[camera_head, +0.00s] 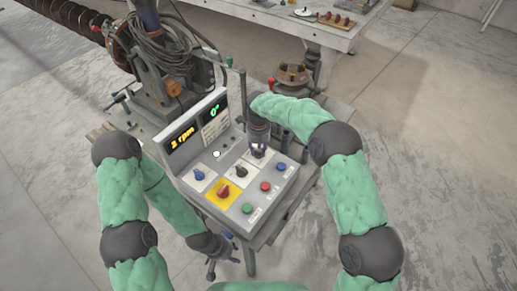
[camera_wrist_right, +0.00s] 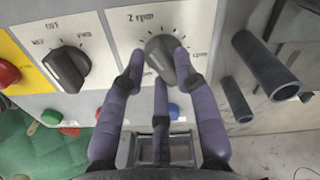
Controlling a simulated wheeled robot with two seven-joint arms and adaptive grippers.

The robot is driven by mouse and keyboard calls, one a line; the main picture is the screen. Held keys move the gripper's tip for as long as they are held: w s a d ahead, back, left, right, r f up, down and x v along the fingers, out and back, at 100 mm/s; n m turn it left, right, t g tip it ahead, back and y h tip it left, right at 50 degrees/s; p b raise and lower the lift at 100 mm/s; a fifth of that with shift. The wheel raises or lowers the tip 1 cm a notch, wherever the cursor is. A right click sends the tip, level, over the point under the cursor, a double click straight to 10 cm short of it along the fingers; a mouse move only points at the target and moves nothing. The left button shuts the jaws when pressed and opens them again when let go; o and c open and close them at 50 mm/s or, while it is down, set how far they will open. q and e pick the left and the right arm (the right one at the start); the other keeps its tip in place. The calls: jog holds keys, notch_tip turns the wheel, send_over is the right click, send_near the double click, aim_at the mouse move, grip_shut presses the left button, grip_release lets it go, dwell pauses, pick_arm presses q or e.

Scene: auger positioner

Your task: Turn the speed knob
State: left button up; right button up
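The speed knob (camera_wrist_right: 158,47) is a dark grey dial on a white plate marked 2 rpm at the panel's upper right. My right gripper (camera_head: 258,150) is over it, pointing down and largely hiding it in the head view. In the right wrist view its purple fingers (camera_wrist_right: 159,62) stand around the knob, partly bent inward. A narrow gap shows at the left finger; contact at the others cannot be told. My left gripper (camera_head: 222,262) hangs below the panel's front left, fingers spread, apart from the controls.
Beside the speed knob is a black selector (camera_wrist_right: 67,68). The panel also has a blue selector (camera_head: 198,175), a red knob on yellow (camera_head: 224,191), and red (camera_head: 265,186), blue (camera_head: 281,167) and green (camera_head: 247,208) buttons. Dark posts (camera_wrist_right: 265,65) stand close to the right gripper.

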aim_at(258, 150)
jog(key=shift+o, duration=0.4)
notch_tip(258, 150, up, 12)
dwell(0.5)
dwell(0.4)
